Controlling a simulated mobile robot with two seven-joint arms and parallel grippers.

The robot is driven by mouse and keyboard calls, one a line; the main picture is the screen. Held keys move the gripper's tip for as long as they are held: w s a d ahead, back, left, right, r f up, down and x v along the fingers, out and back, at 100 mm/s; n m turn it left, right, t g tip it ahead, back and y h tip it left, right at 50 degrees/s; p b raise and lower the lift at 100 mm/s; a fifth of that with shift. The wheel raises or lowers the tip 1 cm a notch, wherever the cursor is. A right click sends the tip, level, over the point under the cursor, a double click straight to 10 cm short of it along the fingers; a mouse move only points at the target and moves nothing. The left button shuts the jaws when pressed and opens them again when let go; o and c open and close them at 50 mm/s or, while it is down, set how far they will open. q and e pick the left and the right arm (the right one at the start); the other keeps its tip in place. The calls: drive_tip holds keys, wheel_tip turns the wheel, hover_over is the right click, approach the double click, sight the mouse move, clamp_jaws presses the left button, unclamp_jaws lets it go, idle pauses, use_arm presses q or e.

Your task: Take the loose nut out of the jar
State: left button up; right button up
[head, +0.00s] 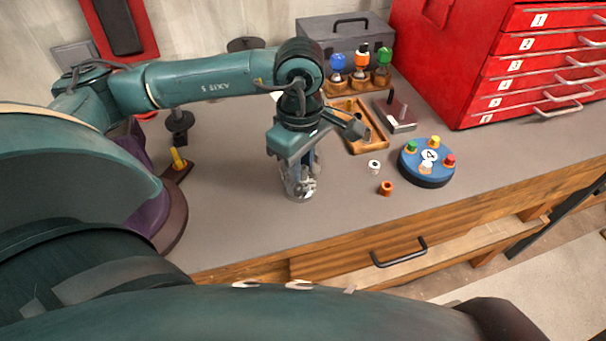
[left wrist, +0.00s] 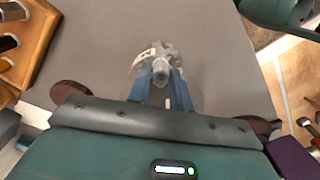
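A clear jar (head: 291,188) stands on the grey bench with grey metal pieces at its bottom. The jar's clear side also shows in the left wrist view (left wrist: 196,98). My left gripper (head: 302,172) points down, its blue fingers reaching into the jar. In the left wrist view, the fingers (left wrist: 161,80) are a narrow gap apart, with a light grey nut-like piece (left wrist: 161,70) between their tips. I cannot tell whether they grip it or only flank it. More grey metal lies just beyond. My right gripper does not show.
A wooden tray (head: 372,143) is behind. A yellow-handled item (head: 178,160) is at left. The bench front before the jar is clear.

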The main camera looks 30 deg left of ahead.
use_arm(q)
clamp_jaws()
drive_tip(key=shift+r, duration=0.15)
